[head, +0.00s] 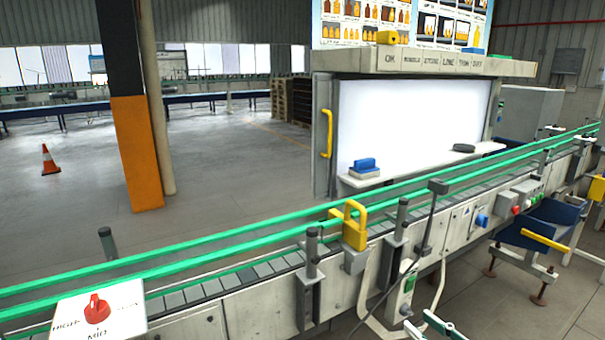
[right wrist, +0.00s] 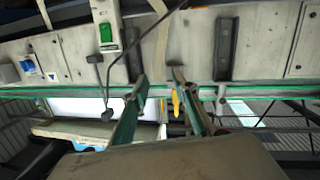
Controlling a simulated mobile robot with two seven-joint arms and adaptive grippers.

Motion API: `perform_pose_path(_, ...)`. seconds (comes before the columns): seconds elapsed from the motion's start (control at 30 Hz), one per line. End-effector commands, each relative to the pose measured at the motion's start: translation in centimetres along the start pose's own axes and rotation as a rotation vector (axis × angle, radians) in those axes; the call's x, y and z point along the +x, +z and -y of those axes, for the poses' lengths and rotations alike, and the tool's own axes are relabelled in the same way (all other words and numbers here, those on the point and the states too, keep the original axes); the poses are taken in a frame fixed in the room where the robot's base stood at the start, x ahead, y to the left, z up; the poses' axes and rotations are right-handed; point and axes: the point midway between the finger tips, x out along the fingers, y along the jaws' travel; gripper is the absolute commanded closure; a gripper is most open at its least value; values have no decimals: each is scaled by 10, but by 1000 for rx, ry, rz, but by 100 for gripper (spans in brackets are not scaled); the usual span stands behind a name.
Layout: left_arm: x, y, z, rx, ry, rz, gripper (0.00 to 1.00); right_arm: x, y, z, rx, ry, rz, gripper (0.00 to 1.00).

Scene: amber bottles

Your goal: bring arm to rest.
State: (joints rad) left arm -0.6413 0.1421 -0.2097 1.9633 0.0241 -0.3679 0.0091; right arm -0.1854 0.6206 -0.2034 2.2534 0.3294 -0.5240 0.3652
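My right gripper (head: 420,324) shows at the bottom edge of the head view, in front of the conveyor (head: 230,318). In the right wrist view the two green-and-dark fingers of the right gripper (right wrist: 160,79) stand apart with nothing between them. Behind the gap is the conveyor's side panel (right wrist: 185,48), which looks upside down there. The fingers appear clear of the conveyor. My left gripper is in neither view. No loose bottles are in view.
Green rails (head: 190,254) run along the conveyor. A yellow padlock-shaped part (head: 354,226), a red selector knob (head: 97,308) and a dark cable (head: 405,283) sit along it. A blue bin (head: 538,228) stands at right. Open floor (head: 235,165) lies beyond, with an orange-based column (head: 137,150).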

Motion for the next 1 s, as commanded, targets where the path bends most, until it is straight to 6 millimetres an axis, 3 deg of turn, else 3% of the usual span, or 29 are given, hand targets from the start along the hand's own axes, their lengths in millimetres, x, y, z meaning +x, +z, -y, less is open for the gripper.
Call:
perform_pose_path(0.03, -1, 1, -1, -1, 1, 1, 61, -3, 37, 10, 23, 14, 46, 72)
perform_pose_path(0.2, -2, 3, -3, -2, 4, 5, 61, -28, 145, 50, 45, 54, 191, 72)
perform_pose_path(0.3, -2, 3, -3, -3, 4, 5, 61, -50, 201, 79, 50, 66, 278, 72)
perform_pose_path(0.43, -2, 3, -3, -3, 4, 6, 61, -79, 255, 116, 50, 71, 371, 72)
perform_pose_path(0.53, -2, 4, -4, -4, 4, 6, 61, -97, 280, 137, 49, 69, 421, 72)
perform_pose_path(0.63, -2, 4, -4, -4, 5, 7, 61, -107, 293, 149, 45, 68, 447, 72)
perform_pose_path(1.0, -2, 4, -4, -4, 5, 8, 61, -110, 298, 153, 44, 66, 457, 72)
